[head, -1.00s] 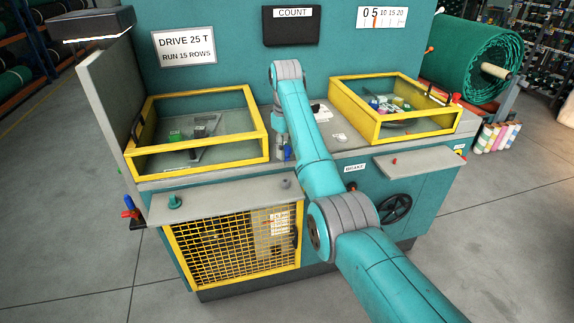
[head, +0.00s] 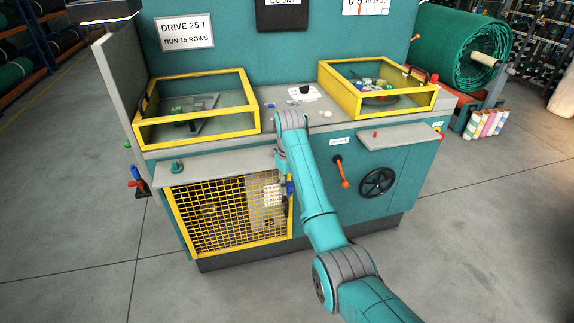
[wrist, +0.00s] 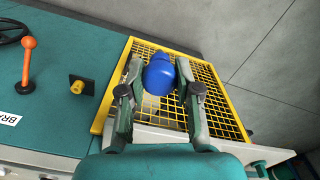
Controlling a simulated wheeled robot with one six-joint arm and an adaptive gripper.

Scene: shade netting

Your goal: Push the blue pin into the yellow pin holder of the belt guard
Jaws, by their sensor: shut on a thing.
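The blue pin (wrist: 160,74) is between the fingers of my gripper (wrist: 158,92), which is shut on it. In the head view the pin (head: 290,187) shows just below my gripper, in front of the right edge of the belt guard (head: 205,212), a yellow frame with mesh. The yellow pin holder (wrist: 78,86) is a small square plate with a round stub on the teal panel, left of the guard in the wrist view. The pin is apart from it. In the head view I cannot make out the holder; my arm covers that part of the panel.
An orange lever (head: 343,172) and a black handwheel (head: 378,182) are on the front panel, right of my arm. A grey shelf (head: 215,168) juts out above the guard. Two yellow-framed boxes stand on top, the left one (head: 200,139) and the right one (head: 395,111).

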